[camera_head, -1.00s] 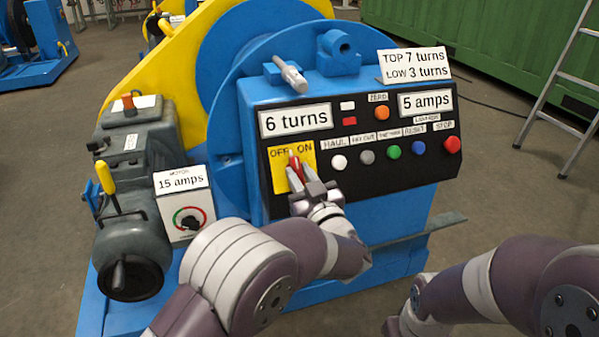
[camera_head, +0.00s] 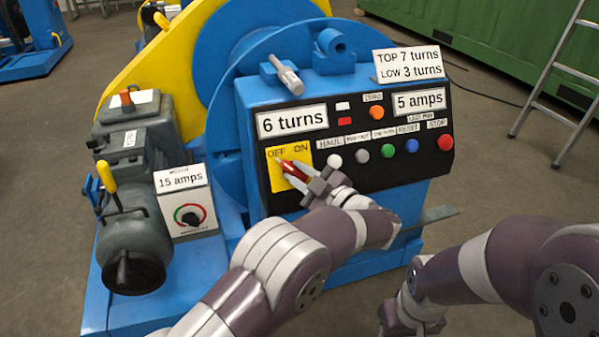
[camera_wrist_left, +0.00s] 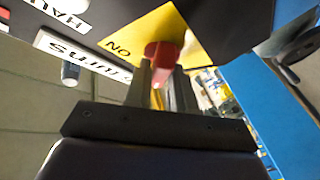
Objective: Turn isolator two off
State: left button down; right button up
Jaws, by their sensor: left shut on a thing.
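A yellow plate (camera_head: 273,182) marked OFF and ON sits at the left of the black control panel. A red switch handle (camera_head: 292,172) is mounted on it. My left gripper (camera_head: 289,170) is shut on the red handle, with its fingers on either side of it. The handle leans up and left, toward the OFF word. In the left wrist view the red handle (camera_wrist_left: 163,52) is between the fingers (camera_wrist_left: 160,80), with the ON word beside it. My right gripper (camera_head: 408,312) hangs low at the bottom right, away from the panel; its fingers are not clear.
Several coloured push buttons (camera_head: 388,151) line the panel right of the plate, near my left wrist. A motor box (camera_head: 186,205) with a dial and a yellow lever (camera_head: 106,177) stand at the left. A ladder (camera_head: 560,75) stands at the right on open floor.

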dwell(0.5)
pick_arm(q)
jog(key=c, duration=1)
grip_release()
jog(key=shift+c, duration=0.2)
